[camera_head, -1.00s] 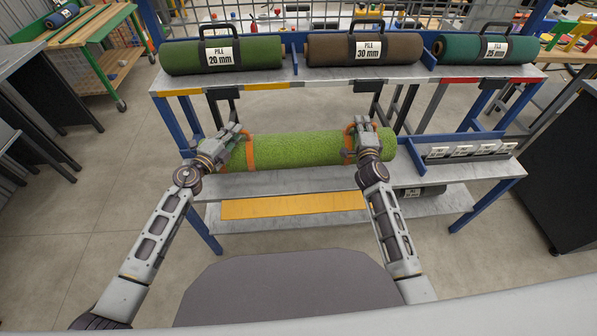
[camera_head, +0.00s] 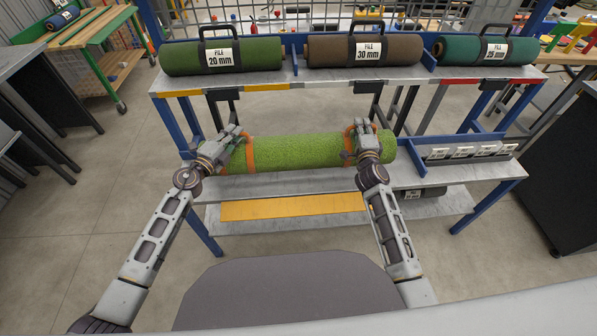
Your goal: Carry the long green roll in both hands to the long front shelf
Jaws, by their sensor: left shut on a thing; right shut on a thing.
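The long green roll (camera_head: 300,150) lies level across the picture, with an orange band near each end. My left gripper (camera_head: 236,141) is shut on the roll at its left band. My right gripper (camera_head: 359,140) is shut on it at its right band. The long front shelf (camera_head: 285,184) is the grey middle board of the rack, and the roll shows over its back part. I cannot tell whether the roll touches the shelf or hangs just above it.
The upper shelf (camera_head: 300,77) bears three handled rolls: green (camera_head: 262,52), brown (camera_head: 405,45) and dark green (camera_head: 462,47). A blue divider (camera_head: 412,157) and a grey roll (camera_head: 465,150) stand right of the held roll. A yellow strip (camera_head: 292,207) shows below.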

